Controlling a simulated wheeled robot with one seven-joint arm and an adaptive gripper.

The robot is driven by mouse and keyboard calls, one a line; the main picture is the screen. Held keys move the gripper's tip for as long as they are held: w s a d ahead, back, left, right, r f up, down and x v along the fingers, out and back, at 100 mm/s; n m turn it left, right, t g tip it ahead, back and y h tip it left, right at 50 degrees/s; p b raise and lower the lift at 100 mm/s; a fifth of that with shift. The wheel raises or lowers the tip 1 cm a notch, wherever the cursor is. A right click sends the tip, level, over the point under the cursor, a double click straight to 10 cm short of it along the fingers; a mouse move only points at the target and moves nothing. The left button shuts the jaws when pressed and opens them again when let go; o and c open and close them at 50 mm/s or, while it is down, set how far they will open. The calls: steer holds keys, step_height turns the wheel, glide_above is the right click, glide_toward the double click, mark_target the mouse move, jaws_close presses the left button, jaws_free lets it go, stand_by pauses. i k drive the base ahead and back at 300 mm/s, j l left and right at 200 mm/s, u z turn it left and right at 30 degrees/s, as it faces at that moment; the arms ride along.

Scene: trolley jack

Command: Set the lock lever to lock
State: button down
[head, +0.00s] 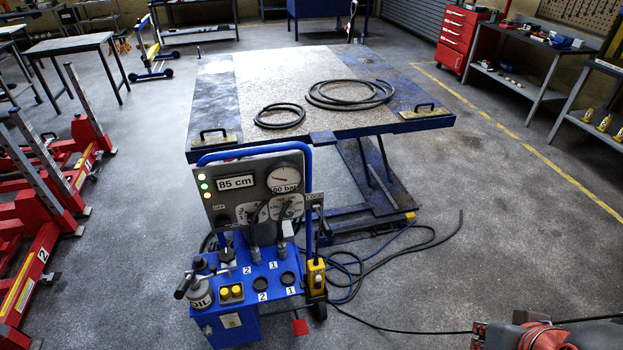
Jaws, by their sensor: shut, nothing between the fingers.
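A blue control trolley (228,322) stands in the lower middle of the head view, with a grey gauge panel (222,172) on top. A small dark fitting (318,222) sits at the panel's right edge under a small label, and a black-knobbed control (226,254) is at the left of the deck. I cannot tell which of these is the lock lever, nor its setting; the labels are too small to read. My gripper is not in view.
Behind the trolley is a lift table (285,80) with coiled hoses (350,94). Hoses and a cable (400,250) lie on the floor to the right. Red jacks (40,240) stand at left, a red tool cabinet (460,35) at the back right. Floor right of the trolley is mostly open.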

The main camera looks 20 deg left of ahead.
mark_target(323, 222)
steer(key=i+l+u, duration=0.1)
steer(key=u, duration=0.3)
steer(key=l+u, duration=0.1)
steer(key=u, duration=0.3)
steer(key=i+l+u, duration=0.1)
steer(key=u, duration=0.25)
steer(key=l+u, duration=0.15)
steer(key=u, duration=0.25)
steer(key=i+j, duration=0.15)
steer(key=j, duration=0.25)
steer(key=i+j, duration=0.15)
steer(key=j, duration=0.2)
steer(key=i+j, duration=0.1)
steer(key=j, duration=0.3)
